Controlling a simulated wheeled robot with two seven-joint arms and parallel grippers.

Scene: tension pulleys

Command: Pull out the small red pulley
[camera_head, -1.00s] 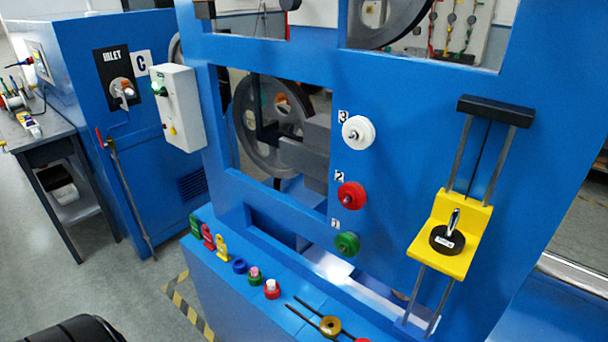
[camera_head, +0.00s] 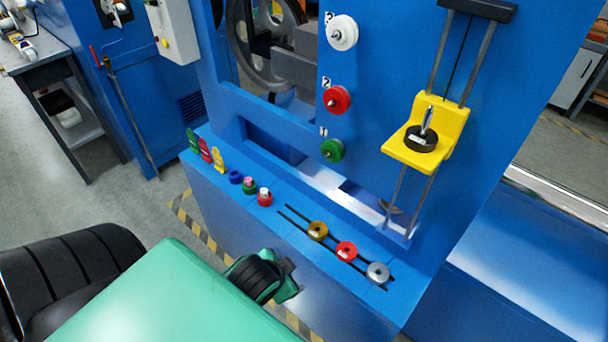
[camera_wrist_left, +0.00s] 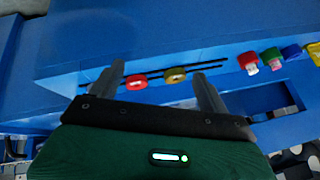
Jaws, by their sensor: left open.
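A red pulley (camera_head: 337,99) is mounted on the blue panel at the label 2, between a white pulley (camera_head: 342,33) above and a green pulley (camera_head: 332,149) below. A small red disc (camera_head: 346,251) also sits on the slotted ledge, between a gold disc (camera_head: 317,231) and a silver disc (camera_head: 378,271). My left gripper (camera_wrist_left: 157,70) is open and empty. In the left wrist view its fingers point toward the ledge, with the red disc (camera_wrist_left: 136,81) and gold disc (camera_wrist_left: 175,74) showing between them. In the head view my green left arm covers the lower left. My right gripper is not in view.
A yellow bracket (camera_head: 428,135) with a black weight rides on two rods to the right. Small coloured caps (camera_head: 264,197) and upright coloured tags (camera_head: 205,150) stand on the ledge's left part. A grey bench (camera_head: 60,80) stands at the far left.

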